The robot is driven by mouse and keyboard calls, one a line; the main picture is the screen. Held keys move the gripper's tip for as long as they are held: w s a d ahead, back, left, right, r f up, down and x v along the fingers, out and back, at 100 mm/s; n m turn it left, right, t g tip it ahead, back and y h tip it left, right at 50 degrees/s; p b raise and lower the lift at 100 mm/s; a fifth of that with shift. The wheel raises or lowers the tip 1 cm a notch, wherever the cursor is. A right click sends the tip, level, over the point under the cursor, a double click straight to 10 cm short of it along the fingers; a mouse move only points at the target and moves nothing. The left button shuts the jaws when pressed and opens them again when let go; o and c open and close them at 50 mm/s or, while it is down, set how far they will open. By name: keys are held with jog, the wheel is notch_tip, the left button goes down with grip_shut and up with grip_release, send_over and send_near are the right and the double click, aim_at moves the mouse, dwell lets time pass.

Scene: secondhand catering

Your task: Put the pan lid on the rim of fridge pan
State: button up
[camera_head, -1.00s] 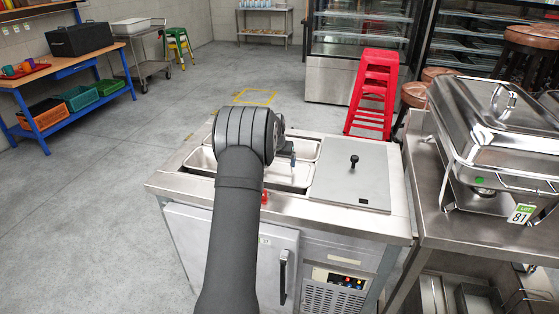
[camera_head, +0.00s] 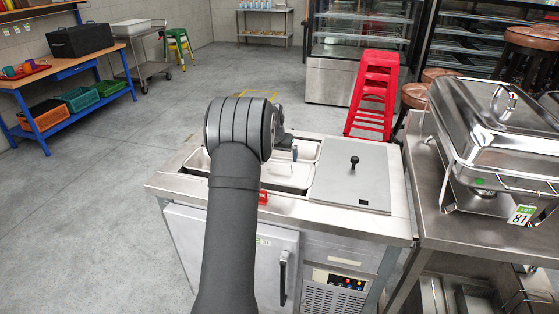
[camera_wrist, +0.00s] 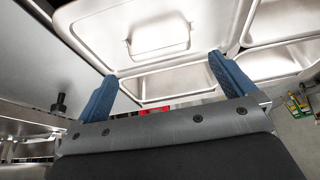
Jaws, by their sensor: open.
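The pan lid (camera_wrist: 105,22) is a pale steel sheet with a rectangular handle (camera_wrist: 160,38), at the top of the wrist view. It appears to lie level over the pans; its exact contact with their rims cannot be told. A steel fridge pan (camera_wrist: 170,84) shows an uncovered strip below the lid's edge. In the head view, the pan area (camera_head: 290,178) is partly hidden behind my arm. My gripper (camera_wrist: 162,68) is open, its two blue fingers spread apart with nothing between them, close to the lid's edge. In the head view, only a small part of it shows.
A flat grey counter lid (camera_head: 345,178) with a black knob covers the counter's right side. A steel chafing dish (camera_head: 500,135) stands on the table to the right. Red stools (camera_head: 373,95) stand behind the counter. Open floor lies to the left.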

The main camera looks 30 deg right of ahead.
aim_at(280, 163)
jog(key=v, duration=0.7)
jog(key=shift+r, duration=0.15)
jog(key=shift+s, duration=0.1)
jog(key=x, duration=1.2)
jog(key=shift+r, duration=1.75)
jog(key=shift+f, duration=0.1)
